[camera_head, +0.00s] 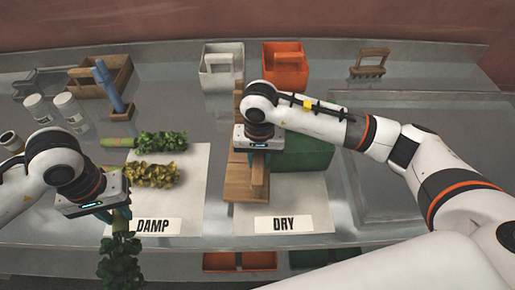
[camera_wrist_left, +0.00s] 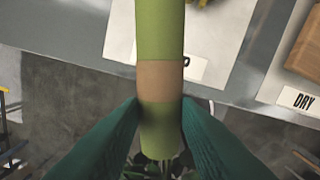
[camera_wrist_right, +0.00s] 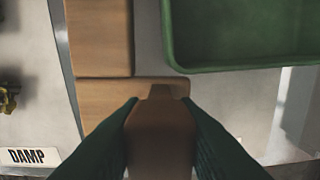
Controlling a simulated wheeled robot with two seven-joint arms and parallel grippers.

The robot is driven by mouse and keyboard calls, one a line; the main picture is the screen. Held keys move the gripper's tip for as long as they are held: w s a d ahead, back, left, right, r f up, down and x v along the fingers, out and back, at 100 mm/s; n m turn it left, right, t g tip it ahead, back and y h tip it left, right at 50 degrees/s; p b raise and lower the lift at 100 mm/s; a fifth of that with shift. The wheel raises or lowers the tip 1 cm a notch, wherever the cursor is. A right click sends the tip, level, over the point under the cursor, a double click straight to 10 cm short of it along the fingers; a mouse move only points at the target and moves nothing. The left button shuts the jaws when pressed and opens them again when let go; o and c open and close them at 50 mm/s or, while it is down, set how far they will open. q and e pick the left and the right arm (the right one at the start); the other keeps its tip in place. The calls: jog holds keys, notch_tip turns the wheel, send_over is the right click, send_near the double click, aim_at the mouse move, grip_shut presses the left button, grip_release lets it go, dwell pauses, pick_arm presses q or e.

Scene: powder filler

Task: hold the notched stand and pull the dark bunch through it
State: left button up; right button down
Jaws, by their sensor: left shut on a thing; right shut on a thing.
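My left gripper (camera_head: 121,213) is at the front left, over the table's front edge. It is shut on a dark leafy bunch (camera_head: 121,264), whose leaves hang down in front of the table. In the left wrist view the bunch's green stem (camera_wrist_left: 160,28) with a tan band (camera_wrist_left: 160,80) lies between the fingers. My right gripper (camera_head: 262,152) is shut on the wooden notched stand (camera_head: 241,184), which stands at the left part of the DRY mat. In the right wrist view an upright wooden part (camera_wrist_right: 160,140) is between the fingers. The notch cannot be made out.
The DAMP mat (camera_head: 193,190) holds a green bunch (camera_head: 160,141) and a yellowish bunch (camera_head: 150,175). A green bin (camera_head: 305,155) is right of the stand. A blue tool (camera_head: 107,85), jars (camera_head: 70,108), a white caddy (camera_head: 222,70) and an orange caddy (camera_head: 286,68) stand behind.

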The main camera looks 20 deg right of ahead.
aim_at(244, 183)
jog(key=shift+f, duration=0.95)
pick_arm(q)
jog(key=shift+s, duration=0.15)
pick_arm(e)
jog(key=shift+s+d+f, duration=0.1)
jog(key=shift+s+f, duration=0.05)
jog(key=shift+f, duration=0.2)
pick_arm(q)
jog(key=shift+f+b, duration=0.3)
